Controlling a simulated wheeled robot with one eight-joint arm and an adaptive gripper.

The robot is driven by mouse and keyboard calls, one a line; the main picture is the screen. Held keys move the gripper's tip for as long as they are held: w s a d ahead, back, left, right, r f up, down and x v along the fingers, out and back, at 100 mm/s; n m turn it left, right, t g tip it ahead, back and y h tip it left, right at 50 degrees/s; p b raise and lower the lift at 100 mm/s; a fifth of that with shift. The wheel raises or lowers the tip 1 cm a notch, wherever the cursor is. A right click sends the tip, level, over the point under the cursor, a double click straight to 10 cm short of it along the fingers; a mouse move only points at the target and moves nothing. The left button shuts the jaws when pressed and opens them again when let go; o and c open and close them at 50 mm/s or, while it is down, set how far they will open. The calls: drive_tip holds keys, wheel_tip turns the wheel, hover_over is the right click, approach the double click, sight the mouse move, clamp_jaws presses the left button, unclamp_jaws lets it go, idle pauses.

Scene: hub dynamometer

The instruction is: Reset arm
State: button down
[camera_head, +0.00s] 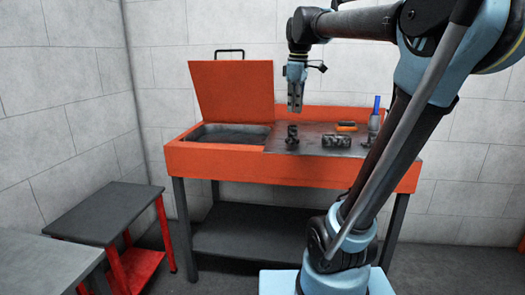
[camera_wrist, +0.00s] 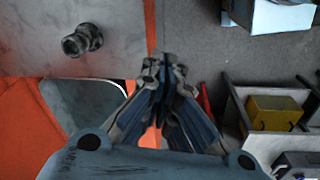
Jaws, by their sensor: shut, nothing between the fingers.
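My gripper (camera_head: 295,106) hangs fingers down above the orange wash bench (camera_head: 350,174), with a gap between its tips and the bench top. It is shut and empty. In the wrist view my gripper (camera_wrist: 160,62) shows its fingertips together. A small dark metal part (camera_head: 292,136) stands upright on the grey top below the gripper. It also shows in the wrist view (camera_wrist: 82,40), left of the fingers and apart from them.
The bench lid (camera_head: 232,92) stands open over a basin (camera_head: 228,133) at left. A ribbed dark part (camera_head: 336,141), an orange item (camera_head: 346,127) and a blue-topped bottle (camera_head: 375,116) are on the right of the top. A low dark table (camera_head: 100,212) stands at left.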

drive_tip(key=s+d+f+m, duration=0.2)
drive_tip(key=s+f+m, duration=0.2)
drive_tip(key=s+f, duration=0.3)
drive_tip(key=s+d+f+m, duration=0.3)
drive_tip(key=s+f, duration=0.3)
drive_tip(key=f, duration=0.8)
drive_tip(key=s+d+f+m, duration=0.2)
drive_tip(key=s+f+m, duration=0.4)
drive_tip(key=f, duration=0.4)
drive_tip(key=shift+s+d+f+t, duration=0.2)
drive_tip(key=shift+s+d+t, duration=0.2)
drive_tip(key=shift+s, duration=0.45)
drive_tip(key=shift+w+f, duration=0.2)
drive_tip(key=shift+w, duration=0.25)
drive_tip(key=shift+d, duration=0.1)
